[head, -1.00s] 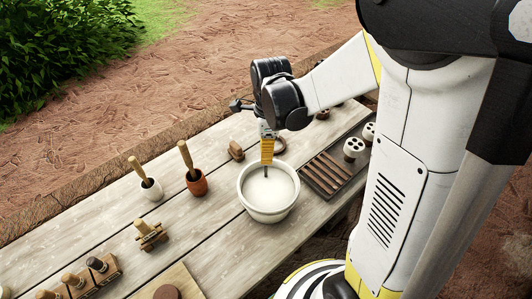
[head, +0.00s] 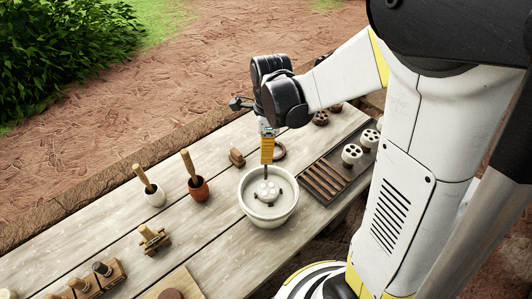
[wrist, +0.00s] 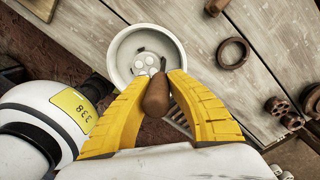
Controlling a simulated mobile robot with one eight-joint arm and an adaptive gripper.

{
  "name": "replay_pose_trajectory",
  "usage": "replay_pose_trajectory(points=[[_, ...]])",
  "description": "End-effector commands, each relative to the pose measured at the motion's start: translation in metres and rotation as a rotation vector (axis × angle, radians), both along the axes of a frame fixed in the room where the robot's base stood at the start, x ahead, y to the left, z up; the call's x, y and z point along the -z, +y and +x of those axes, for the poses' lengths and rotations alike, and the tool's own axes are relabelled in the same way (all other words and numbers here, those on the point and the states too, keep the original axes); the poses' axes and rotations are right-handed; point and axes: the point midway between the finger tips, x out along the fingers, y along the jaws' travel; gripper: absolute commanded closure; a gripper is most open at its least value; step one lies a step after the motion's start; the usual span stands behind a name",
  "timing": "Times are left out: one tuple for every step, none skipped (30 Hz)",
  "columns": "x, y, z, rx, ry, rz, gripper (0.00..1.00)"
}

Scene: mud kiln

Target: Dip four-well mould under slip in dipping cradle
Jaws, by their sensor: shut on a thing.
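My gripper (head: 267,158) is shut on the brown handle of the dipping cradle (wrist: 157,97), above the white bowl (head: 270,214). The cradle's thin dark stem goes down into the bowl. The four-well mould (head: 267,190) sits at the stem's lower end, inside the bowl, with its top and wells showing. It looks white and coated, and appears upright. In the wrist view the mould (wrist: 149,64) shows in the bowl just beyond the handle. Pale slip (head: 253,203) lies around it; whether its underside still touches the slip I cannot tell.
A dark slatted rack (head: 323,180) stands right of the bowl, with white moulds (head: 352,154) beside its slats. A brown ring (head: 279,151) lies behind the bowl. Two pots with wooden-handled tools (head: 198,187) stand to the left. Bare planks (head: 222,235) lie front-left.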

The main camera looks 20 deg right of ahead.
Motion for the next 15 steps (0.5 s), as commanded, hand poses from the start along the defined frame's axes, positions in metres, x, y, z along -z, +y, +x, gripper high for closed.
replay_pose_trajectory(points=[[-0.005, 0.0, 0.0, 0.0, 0.0, 0.0, 1.0], [-0.006, 0.0, 0.0, 0.0, 0.0, 0.0, 1.0], [-0.008, 0.0, 0.0, 0.0, 0.0, 0.0, 1.0], [-0.01, 0.0, 0.0, 0.0, 0.0, 0.0, 1.0], [-0.012, 0.0, 0.0, 0.0, 0.0, 0.0, 1.0], [-0.014, 0.0, 0.0, 0.0, 0.0, 0.0, 1.0], [-0.015, 0.0, 0.0, 0.0, 0.0, 0.0, 1.0], [-0.017, 0.0, 0.0, 0.0, 0.0, 0.0, 1.0], [-0.019, 0.0, 0.0, 0.0, 0.0, 0.0, 1.0], [-0.021, 0.0, 0.0, 0.0, 0.0, 0.0, 1.0], [-0.022, 0.0, 0.0, 0.0, 0.0, 0.0, 1.0], [-0.025, 0.0, 0.0, 0.0, 0.0, 0.0, 1.0], [-0.026, 0.0, 0.0, 0.0, 0.0, 0.0, 1.0], [-0.028, 0.0, 0.0, 0.0, 0.0, 0.0, 1.0], [-0.03, 0.0, 0.0, 0.0, 0.0, 0.0, 1.0]])
